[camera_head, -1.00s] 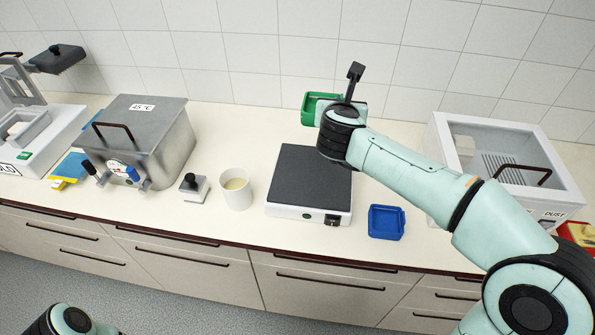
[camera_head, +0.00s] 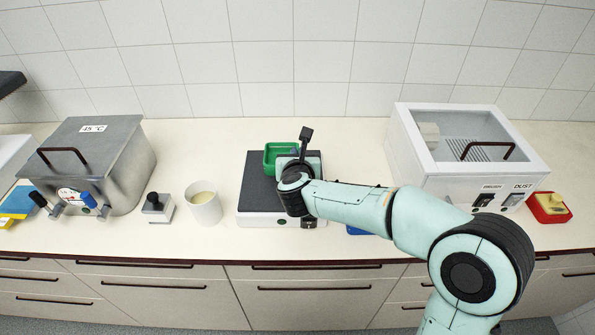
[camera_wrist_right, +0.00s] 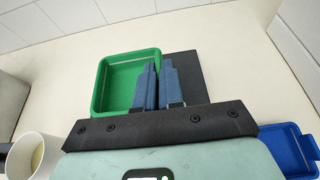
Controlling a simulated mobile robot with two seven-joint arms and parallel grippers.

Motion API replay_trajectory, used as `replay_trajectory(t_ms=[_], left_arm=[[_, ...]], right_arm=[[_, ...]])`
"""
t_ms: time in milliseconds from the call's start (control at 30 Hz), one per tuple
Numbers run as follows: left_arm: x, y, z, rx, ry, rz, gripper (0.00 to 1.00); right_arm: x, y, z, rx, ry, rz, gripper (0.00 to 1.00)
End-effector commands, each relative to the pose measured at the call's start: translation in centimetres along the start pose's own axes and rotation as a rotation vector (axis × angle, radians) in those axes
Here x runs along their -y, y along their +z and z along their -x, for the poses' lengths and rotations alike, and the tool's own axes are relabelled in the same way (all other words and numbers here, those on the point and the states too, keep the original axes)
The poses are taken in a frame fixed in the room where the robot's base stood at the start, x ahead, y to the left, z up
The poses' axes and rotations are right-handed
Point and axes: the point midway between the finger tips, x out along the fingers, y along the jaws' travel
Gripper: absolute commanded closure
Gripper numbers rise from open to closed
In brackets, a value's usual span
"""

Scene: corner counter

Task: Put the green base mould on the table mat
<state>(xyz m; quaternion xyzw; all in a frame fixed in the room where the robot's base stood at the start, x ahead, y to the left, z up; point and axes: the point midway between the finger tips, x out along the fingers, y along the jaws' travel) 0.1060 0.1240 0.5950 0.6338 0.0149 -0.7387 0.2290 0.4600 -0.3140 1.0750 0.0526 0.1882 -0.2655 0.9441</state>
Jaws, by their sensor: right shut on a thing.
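The green base mould (camera_head: 270,158) is an open, shallow, square tray. In the right wrist view, the blue fingers of my right gripper (camera_wrist_right: 158,88) are shut on the right wall of the mould (camera_wrist_right: 104,80). In the head view, my right wrist hides the fingers and part of the mould. The mould shows over the back part of the dark square top (camera_head: 257,190) of a low white device. I cannot tell whether it touches that top or hangs above it. I cannot make out a separate table mat. My left gripper is not in view.
A blue tray (camera_wrist_right: 284,148) lies right of the device, mostly hidden by my arm in the head view. A beige cup (camera_head: 205,208) and a black-knobbed block (camera_head: 157,206) stand left. A steel bath (camera_head: 110,165) and grey glass-topped box (camera_head: 415,150) flank the counter.

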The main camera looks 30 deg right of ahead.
Motion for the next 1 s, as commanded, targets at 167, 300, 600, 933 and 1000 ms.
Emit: replay_trajectory(t_ms=[167, 300, 600, 933, 1000], left_arm=[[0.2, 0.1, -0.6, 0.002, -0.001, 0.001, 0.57], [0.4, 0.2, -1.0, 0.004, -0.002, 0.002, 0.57], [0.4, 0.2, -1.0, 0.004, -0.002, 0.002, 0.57], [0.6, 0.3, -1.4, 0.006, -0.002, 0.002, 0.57], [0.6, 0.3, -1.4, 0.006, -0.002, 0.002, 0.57]], right_arm=[[0.0, -1.9, -0.8, -0.002, 0.000, 0.003, 1.00], [0.0, -3.7, -1.6, -0.001, 0.000, 0.002, 1.00], [0.0, -4.0, -1.7, 0.003, 0.000, -0.001, 1.00], [0.0, -4.3, -1.8, 0.000, 0.000, 0.000, 0.67], [0.0, -4.3, -1.8, 0.000, 0.000, 0.000, 0.67]])
